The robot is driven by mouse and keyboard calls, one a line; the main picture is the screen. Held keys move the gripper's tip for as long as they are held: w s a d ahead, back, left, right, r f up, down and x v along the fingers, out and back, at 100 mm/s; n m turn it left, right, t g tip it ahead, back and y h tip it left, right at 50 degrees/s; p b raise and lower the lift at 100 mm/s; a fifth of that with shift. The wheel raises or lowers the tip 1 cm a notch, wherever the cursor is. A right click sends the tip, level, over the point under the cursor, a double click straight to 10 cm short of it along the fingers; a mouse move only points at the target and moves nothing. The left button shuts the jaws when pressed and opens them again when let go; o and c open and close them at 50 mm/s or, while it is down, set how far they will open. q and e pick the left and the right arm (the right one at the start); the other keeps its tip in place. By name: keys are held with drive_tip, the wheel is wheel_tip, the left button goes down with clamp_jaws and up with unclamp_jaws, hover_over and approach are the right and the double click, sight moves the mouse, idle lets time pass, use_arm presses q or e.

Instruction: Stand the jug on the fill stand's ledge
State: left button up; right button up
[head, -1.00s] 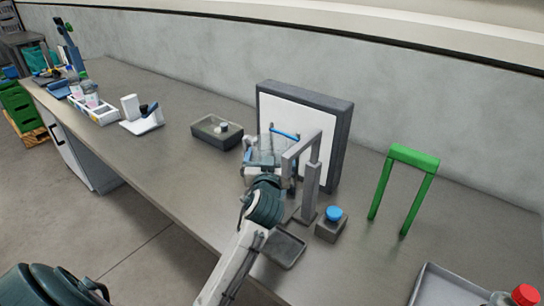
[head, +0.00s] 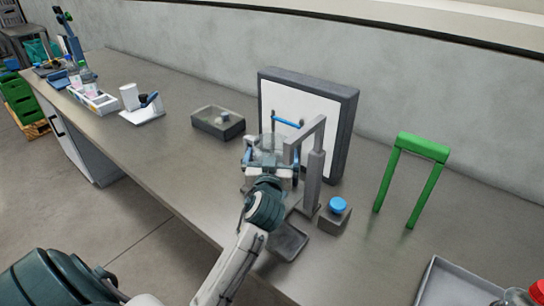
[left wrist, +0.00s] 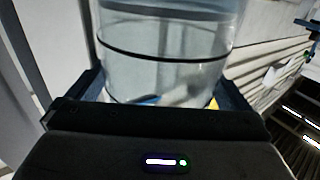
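The jug (head: 267,144) is a clear, see-through cylinder. In the left wrist view the jug (left wrist: 165,60) fills the space between the fingers and shows dark rings. My left gripper (head: 269,162) is shut on it, with blue-teal fingers at its sides. The fill stand (head: 315,180) is a grey post with an overhanging arm, just right of the jug in the head view. A shallow dark tray (head: 288,242) lies at its front. My gripper and arm hide the jug's underside, so I cannot tell whether it touches anything. My right gripper is out of view.
A box with a blue button (head: 338,207) stands right of the post. A white-faced panel (head: 337,135) stands behind. A green arch (head: 422,147) and a grey tray (head: 437,280) are to the right.

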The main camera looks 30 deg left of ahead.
use_arm(q)
drive_tip(key=shift+r, duration=0.15)
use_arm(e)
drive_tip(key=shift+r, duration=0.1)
use_arm(q)
drive_tip(key=shift+s+r, duration=0.1)
drive_tip(key=shift+r, duration=0.05)
drive_tip(key=b+v, duration=0.2)
drive_tip(key=v, duration=1)
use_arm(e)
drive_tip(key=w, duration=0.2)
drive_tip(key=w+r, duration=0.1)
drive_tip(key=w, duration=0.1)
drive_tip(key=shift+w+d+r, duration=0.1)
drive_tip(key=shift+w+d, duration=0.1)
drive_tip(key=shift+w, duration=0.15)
